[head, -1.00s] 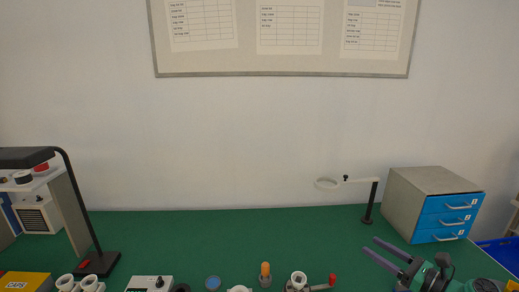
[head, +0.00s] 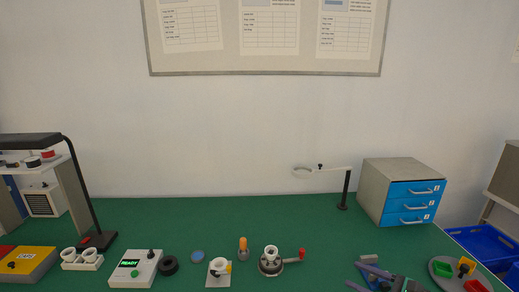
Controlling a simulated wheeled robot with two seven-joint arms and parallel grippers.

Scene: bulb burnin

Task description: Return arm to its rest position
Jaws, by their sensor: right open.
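My right gripper (head: 356,276) is low in the head view, right of centre, with its two purple-grey fingers apart and nothing seen between them. Its lower part is cut off by the bottom edge. My left gripper is out of view.
On the green bench (head: 320,215) stand a control box reading READY (head: 136,268), a white socket on a plate (head: 219,272), an orange-tipped piece (head: 243,248) and a clamp with a red knob (head: 271,262). A blue drawer cabinet (head: 400,190) and magnifier stand (head: 345,190) are behind.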

